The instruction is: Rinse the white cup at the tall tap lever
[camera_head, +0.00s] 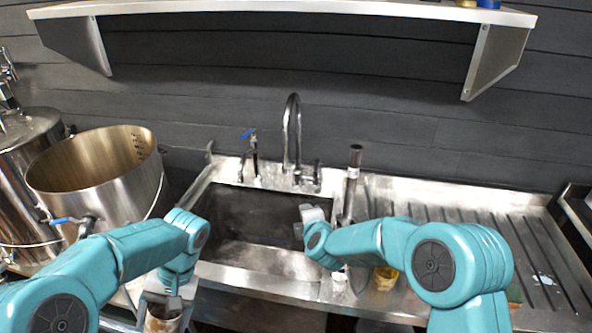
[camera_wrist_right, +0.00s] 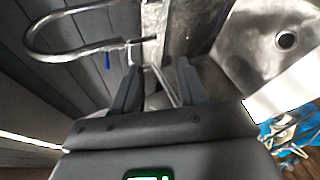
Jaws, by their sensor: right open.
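The steel gooseneck tap (camera_head: 292,135) rises behind the sink (camera_head: 225,272); its spout (camera_wrist_right: 70,55) also curves across the upper left in the right wrist view. A blue-handled valve (camera_head: 249,134) stands left of it. A tall, dark-topped steel post (camera_head: 354,165) stands at the sink's right edge. My right gripper (camera_wrist_right: 157,82) is open, its fingers apart, near the tap; I cannot tell whether the grey shape behind them is touched. My left gripper (camera_head: 165,308) is low at the left front, its jaws unclear by a grey, brown-topped object. A small white thing (camera_head: 340,279), partly hidden, may be the cup.
A yellow container (camera_head: 385,277) sits behind my right arm at the sink's front right. A ribbed drainboard (camera_head: 450,215) extends right, largely clear. A large open pot (camera_head: 125,195) stands at the left. A shelf (camera_head: 280,10) hangs above. The drain (camera_wrist_right: 286,40) shows in the wrist view.

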